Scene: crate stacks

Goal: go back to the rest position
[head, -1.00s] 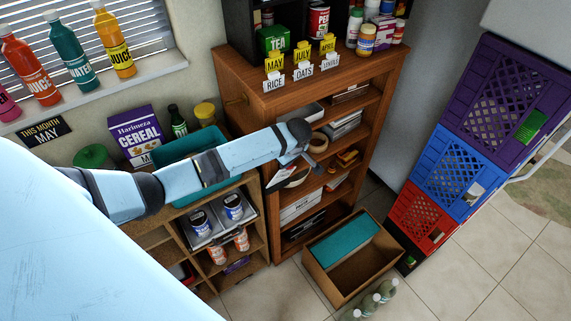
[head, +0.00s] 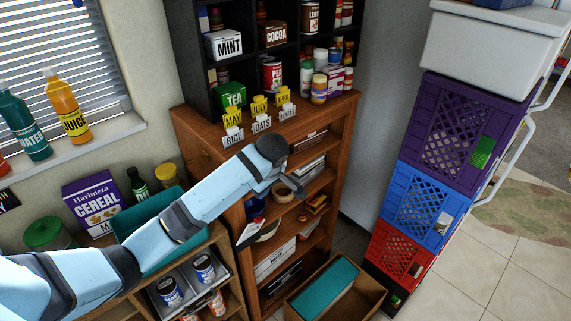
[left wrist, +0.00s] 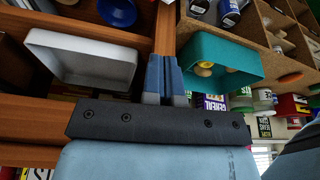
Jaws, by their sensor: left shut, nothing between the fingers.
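My left arm comes in from the left in the head view, over the teal bin (head: 150,222), and ends in front of the wooden shelf. Its hand hangs partly hidden behind the dark wrist joint. In the left wrist view my left gripper (left wrist: 163,62) has its two blue-grey fingers together, with nothing between them. There the fingers lie in the picture between a white tray (left wrist: 80,50) and the teal bin (left wrist: 250,62), which holds several round things. I cannot tell how near the fingers are to the shelf. My right gripper is in neither current view.
The wooden shelf (head: 181,120) carries label cards and tins. A low cabinet beside it holds jars. An open brown box (head: 372,285) stands on the floor. Red (head: 388,262), blue (head: 404,190) and purple (head: 478,100) crates are stacked at right.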

